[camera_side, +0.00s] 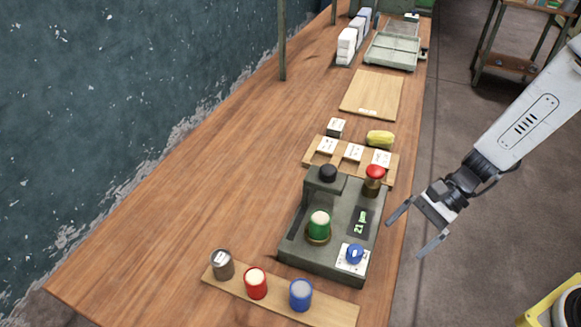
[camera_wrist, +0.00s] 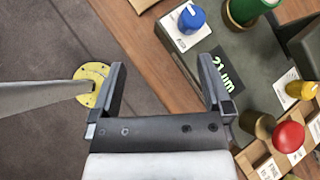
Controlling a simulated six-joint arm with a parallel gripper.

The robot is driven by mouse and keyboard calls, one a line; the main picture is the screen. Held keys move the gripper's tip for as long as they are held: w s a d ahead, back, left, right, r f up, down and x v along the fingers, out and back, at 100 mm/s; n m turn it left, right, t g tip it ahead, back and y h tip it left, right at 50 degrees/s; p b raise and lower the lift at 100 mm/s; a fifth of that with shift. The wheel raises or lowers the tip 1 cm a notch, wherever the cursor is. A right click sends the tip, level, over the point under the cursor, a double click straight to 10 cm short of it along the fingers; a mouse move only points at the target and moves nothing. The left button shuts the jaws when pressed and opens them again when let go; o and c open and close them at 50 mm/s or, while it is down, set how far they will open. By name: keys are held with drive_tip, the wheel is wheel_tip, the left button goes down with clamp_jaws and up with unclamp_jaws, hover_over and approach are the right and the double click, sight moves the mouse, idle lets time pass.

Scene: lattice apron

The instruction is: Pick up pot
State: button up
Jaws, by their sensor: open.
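I cannot tell for sure which thing is the pot. Small lidded cylinders stand in view: grey (camera_side: 222,264), red (camera_side: 256,283) and blue (camera_side: 300,294) on a wooden strip, and a green one (camera_side: 319,225) on a grey-green machine (camera_side: 330,262). The green one shows partly at the top of the wrist view (camera_wrist: 245,8). My gripper (camera_side: 405,240) is open and empty beyond the bench's right edge, beside the machine and apart from it. In the wrist view the jaws (camera_wrist: 160,75) have only floor and bench edge between them.
The machine carries a blue knob (camera_side: 355,253), a red-topped piece (camera_side: 375,173) and a lit display (camera_side: 361,222). Behind it are a labelled wooden rack (camera_side: 316,158), a yellow item (camera_side: 380,138) and a wooden board (camera_side: 372,92). The bench's left side is clear.

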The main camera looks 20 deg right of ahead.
sight(321, 226)
drive_tip(key=w+m+t+y, duration=0.1)
drive_tip(key=w+m, duration=0.1)
drive_tip(key=w+a+m+t+y, duration=0.1)
drive_tip(key=w+m+t, duration=0.1)
drive_tip(key=w+a+m+t+y, duration=0.1)
drive_tip(key=w+m, duration=0.1)
drive_tip(key=m, duration=0.1)
drive_tip(key=shift+w+f+t, duration=0.25)
drive_tip(key=shift+w+t, duration=0.05)
drive_tip(key=shift+w+m+t, duration=0.4)
drive_tip(key=shift+m, duration=0.1)
drive_tip(key=shift+f, duration=0.1)
drive_tip(key=shift+x, duration=3.35)
drive_tip(key=shift+a, duration=0.15)
drive_tip(key=shift+x, duration=2.5)
